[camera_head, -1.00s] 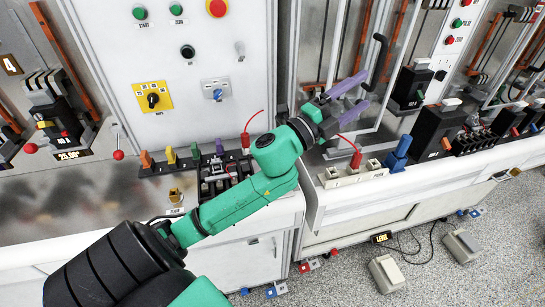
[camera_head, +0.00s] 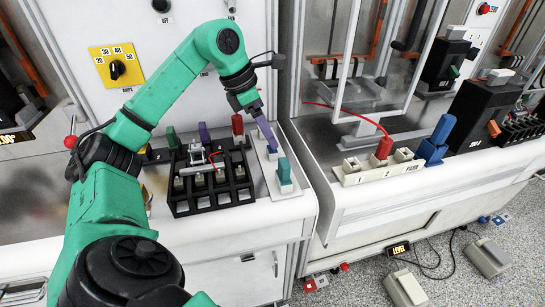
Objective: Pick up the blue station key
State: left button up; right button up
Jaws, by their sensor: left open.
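A teal-blue upright piece (camera_head: 284,172) stands on the right end of a narrow pale strip (camera_head: 262,160) at the edge of the left bench. A larger blue upright piece (camera_head: 436,140) stands on the right bench. I cannot tell for certain which is the blue station key. My left gripper (camera_head: 265,130) points down over the pale strip, just above and behind the teal-blue piece. Its purple fingers are open, seen nearly edge-on, and hold nothing that I can make out. My right gripper is not in view.
A black fuse tray (camera_head: 210,197) lies left of the strip, with green, purple and red handles behind it. A white socket block (camera_head: 380,170) with a red plug (camera_head: 384,148) and cable stands on the right bench. A gap separates the benches.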

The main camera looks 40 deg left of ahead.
pick_arm(q)
jog(key=x, duration=0.6)
jog(key=shift+w, duration=0.25)
grip_shut()
jog(key=shift+r, duration=0.15)
